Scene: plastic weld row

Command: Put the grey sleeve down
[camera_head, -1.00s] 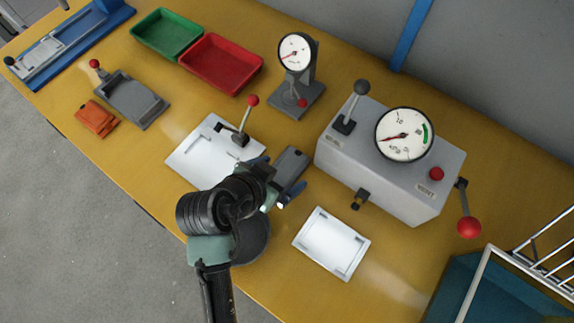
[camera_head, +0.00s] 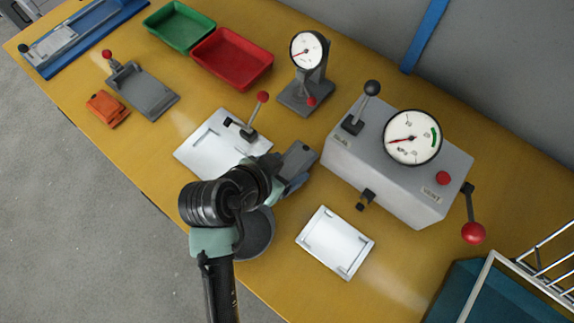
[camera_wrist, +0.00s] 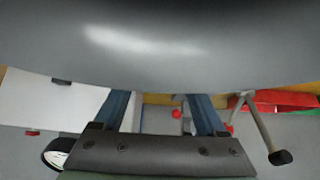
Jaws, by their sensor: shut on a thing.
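The grey sleeve (camera_head: 299,161) is a small dark flat piece at the end of my arm in the head view. The sleeve is over the bench between a white fixture plate (camera_head: 205,152) and a white tray (camera_head: 335,243). I cannot tell whether it touches the bench. My wrist hides part of the plate.
A grey machine (camera_head: 380,180) with a dial and red-knobbed lever stands right of the sleeve. A dial gauge stand (camera_head: 307,92) is behind. Red (camera_head: 232,62) and green (camera_head: 180,28) trays, a grey fixture (camera_head: 148,94) and an orange pouch (camera_head: 107,109) lie left.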

